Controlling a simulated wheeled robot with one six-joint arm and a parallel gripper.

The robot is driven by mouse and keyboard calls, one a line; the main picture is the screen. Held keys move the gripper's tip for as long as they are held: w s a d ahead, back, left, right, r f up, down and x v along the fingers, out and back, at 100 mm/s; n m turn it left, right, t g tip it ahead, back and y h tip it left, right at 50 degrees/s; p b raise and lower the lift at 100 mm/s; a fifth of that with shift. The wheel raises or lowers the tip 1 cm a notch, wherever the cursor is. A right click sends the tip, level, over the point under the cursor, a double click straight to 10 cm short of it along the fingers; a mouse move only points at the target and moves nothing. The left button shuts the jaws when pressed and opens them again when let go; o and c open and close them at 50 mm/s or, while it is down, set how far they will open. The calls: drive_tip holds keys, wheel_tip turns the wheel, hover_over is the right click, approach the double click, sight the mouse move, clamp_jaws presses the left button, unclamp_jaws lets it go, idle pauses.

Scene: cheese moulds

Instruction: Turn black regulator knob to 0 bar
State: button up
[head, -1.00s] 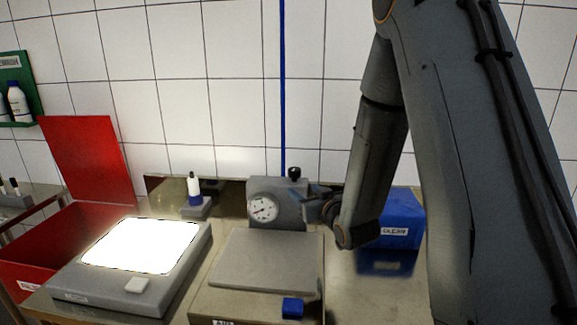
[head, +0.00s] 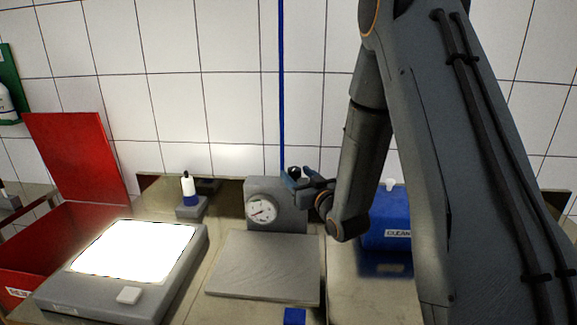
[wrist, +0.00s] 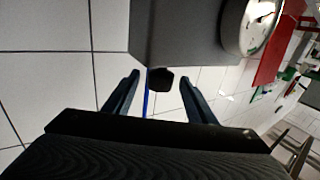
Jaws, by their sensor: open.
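The black regulator knob (head: 294,172) sits on top of the grey regulator box (head: 285,196), which has a white dial gauge (head: 261,211) on its front. The needle reading is too small to tell. My gripper (head: 297,181) is beside the knob in the head view and hides part of it. In the wrist view the knob (wrist: 160,79) lies between the two open fingers (wrist: 153,88), near their tips, with a gap on both sides. The gauge (wrist: 250,25) shows at the upper right there.
A grey plate (head: 262,268) lies in front of the regulator, with a small blue block (head: 294,316) at its front. A lit panel (head: 135,249) and a red bin (head: 70,238) are at left. A blue CLEAN box (head: 390,215) stands at right. A white-and-blue bottle (head: 188,190) stands behind.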

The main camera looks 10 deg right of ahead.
drive_tip(key=p+x, duration=0.2)
drive_tip(key=x, duration=0.4)
drive_tip(key=c, duration=1)
